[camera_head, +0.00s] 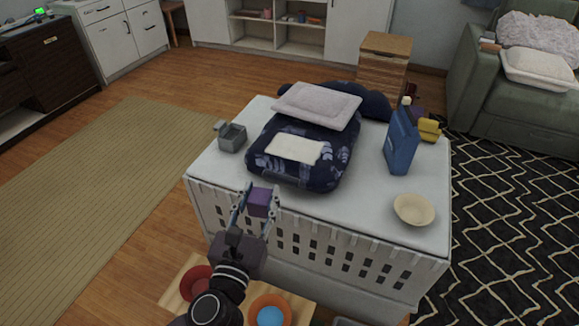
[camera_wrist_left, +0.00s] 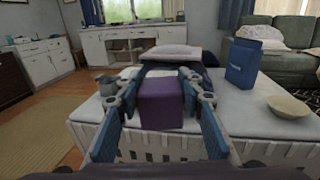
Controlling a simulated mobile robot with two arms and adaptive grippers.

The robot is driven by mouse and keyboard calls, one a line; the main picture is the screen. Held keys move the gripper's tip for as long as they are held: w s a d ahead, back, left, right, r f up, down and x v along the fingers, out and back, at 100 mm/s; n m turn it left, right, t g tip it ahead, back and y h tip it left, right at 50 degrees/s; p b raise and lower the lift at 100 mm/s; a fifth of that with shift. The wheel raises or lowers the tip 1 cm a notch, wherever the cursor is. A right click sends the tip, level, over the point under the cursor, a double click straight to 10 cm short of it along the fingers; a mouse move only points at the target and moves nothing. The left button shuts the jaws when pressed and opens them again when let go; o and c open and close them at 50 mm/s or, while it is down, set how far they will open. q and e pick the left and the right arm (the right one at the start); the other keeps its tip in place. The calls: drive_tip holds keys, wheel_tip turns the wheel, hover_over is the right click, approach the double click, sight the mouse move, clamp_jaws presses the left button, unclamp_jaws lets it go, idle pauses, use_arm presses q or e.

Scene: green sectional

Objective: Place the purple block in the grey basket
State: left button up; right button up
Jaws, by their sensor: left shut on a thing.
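My left gripper (camera_head: 256,202) is shut on the purple block (camera_head: 260,203), holding it up at the near left edge of the white slatted chest. In the left wrist view the purple block (camera_wrist_left: 161,104) sits between the blue finger pads of the left gripper (camera_wrist_left: 160,112). A small grey basket (camera_head: 233,138) stands on the chest top near its left edge, beyond the block and to its left. In the left wrist view a grey thing (camera_wrist_left: 106,85), likely the basket, shows left of the block, partly hidden by a finger. My right gripper is not in view.
The white chest (camera_head: 375,210) bears a dark blue patterned cushion (camera_head: 332,168) with lighter pads, a blue box (camera_head: 400,145), yellow things (camera_head: 429,130) and a cream bowl (camera_head: 414,209). A wooden board with red and orange bowls (camera_head: 270,308) is below, near my arm.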

use_arm(q)
drive_tip(key=w+d+f+m+h+b, duration=0.15)
drive_tip(key=w+d+b, duration=0.45)
drive_tip(key=w, duration=0.6)
drive_tip(key=w+r+b, duration=0.3)
drive_tip(key=w+r, duration=0.2)
drive_tip(key=w, duration=0.5)
drive_tip(key=shift+w+d+n+y, duration=0.2)
drive_tip(key=shift+w+n+y, duration=0.15)
drive_tip(key=shift+n, duration=0.1)
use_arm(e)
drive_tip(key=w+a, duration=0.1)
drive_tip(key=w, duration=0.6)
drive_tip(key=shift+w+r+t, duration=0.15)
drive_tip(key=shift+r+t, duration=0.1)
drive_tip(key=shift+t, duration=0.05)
use_arm(q)
drive_tip(key=shift+r, duration=0.1)
